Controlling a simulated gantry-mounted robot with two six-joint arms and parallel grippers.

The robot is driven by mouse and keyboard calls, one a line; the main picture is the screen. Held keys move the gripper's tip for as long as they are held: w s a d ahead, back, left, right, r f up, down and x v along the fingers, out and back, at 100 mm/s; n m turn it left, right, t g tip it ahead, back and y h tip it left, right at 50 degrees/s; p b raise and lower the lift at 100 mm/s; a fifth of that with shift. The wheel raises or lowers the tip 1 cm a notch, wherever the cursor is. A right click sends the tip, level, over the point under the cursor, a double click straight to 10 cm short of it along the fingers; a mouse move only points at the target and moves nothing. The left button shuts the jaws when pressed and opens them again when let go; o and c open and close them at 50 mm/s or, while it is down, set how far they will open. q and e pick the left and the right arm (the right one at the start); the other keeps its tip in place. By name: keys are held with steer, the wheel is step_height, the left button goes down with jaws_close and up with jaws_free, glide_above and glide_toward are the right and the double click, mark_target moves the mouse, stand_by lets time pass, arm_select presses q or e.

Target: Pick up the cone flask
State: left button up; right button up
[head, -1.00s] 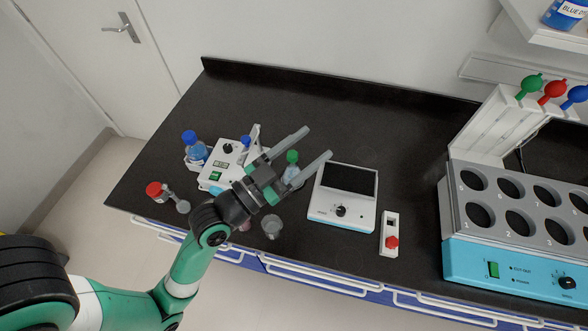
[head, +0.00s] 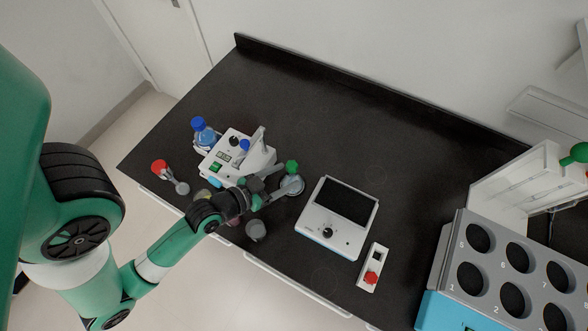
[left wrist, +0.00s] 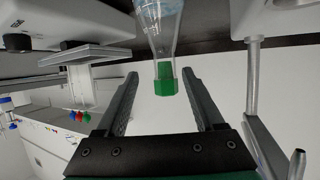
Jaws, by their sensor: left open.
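The cone flask, clear with a green cap, shows upside down at the top middle of the left wrist view (left wrist: 165,35). Its green cap (left wrist: 164,82) lies between the two finger tips, with a visible gap on each side. In the head view the green cap (head: 291,167) shows beside my left gripper (head: 282,180), and the gripper partly hides the flask body. My left gripper is open, its fingers dark and pointing toward the flask; it also shows in the left wrist view (left wrist: 160,88). My right gripper is not in view.
A white device (head: 232,158) with a blue-capped bottle (head: 203,132) stands left of the flask. A red-capped item (head: 160,167) lies far left. The back of the black counter is clear.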

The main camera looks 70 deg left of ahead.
arm_select(q)
steer(key=x, duration=0.2)
steer(key=b+x, duration=0.1)
steer(key=x, duration=0.4)
steer(key=shift+a+f, duration=0.15)
steer(key=shift+a, duration=0.25)
jaws_close()
stand_by(1.0)
